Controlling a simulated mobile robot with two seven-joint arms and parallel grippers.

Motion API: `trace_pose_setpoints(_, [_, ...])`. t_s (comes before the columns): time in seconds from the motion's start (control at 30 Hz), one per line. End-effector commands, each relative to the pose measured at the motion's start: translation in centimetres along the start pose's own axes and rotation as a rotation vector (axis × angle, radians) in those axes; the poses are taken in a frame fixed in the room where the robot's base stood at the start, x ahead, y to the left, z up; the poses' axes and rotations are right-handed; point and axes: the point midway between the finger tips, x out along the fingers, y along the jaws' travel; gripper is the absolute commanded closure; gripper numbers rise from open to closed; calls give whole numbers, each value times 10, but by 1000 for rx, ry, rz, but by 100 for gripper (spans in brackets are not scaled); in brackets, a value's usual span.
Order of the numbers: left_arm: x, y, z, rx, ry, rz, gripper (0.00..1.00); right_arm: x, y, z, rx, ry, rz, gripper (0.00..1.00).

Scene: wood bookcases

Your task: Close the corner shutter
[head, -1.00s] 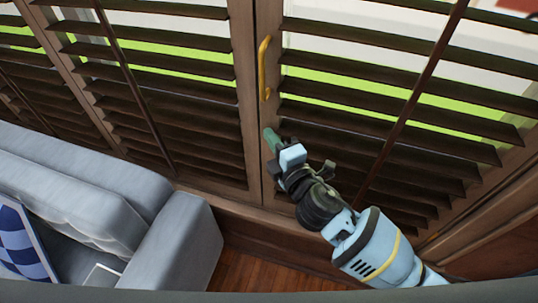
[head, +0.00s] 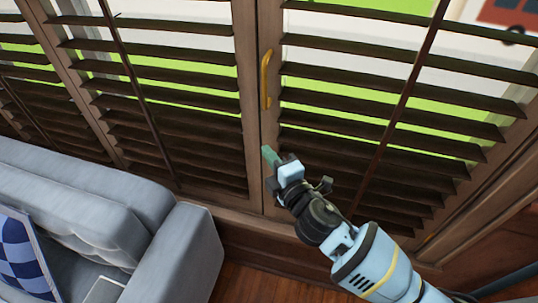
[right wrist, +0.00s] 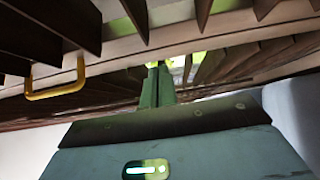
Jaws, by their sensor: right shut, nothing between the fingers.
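The wooden louvred shutter (head: 268,195) with a yellow handle (head: 266,80) fills the right half of the head view. Its left edge stands beside the neighbouring panel, and a thin dark line runs between them. I cannot tell if it is flush. My right gripper (head: 267,153) is shut and empty, its green fingertips at the shutter's edge stile, below the handle. In the right wrist view the fingers (right wrist: 157,75) point toward the frame, with the handle (right wrist: 55,82) to their left. Whether they touch the wood is unclear. My left gripper is out of view.
A second louvred panel (head: 244,70) stands to the left. A grey sofa (head: 180,255) with a blue checked cushion (head: 22,255) is at lower left, close to the shutters. Bare wood floor (head: 240,285) lies between the sofa and my right arm.

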Motion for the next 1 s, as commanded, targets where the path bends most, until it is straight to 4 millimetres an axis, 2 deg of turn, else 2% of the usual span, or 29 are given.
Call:
trace_pose_setpoints(0.03, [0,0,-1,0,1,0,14,0,1,0,1,2,0,100])
trace_pose_setpoints(0.3, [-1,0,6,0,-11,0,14,-58,-2,0,3,5,-3,100])
trace_pose_setpoints(0.5, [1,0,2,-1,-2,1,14,-87,-2,-1,5,6,-3,100])
trace_pose_setpoints(0.7, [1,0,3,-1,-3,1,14,-100,-1,0,4,6,-1,100])
trace_pose_setpoints(1.0, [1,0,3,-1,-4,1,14,-101,0,0,4,7,0,100])
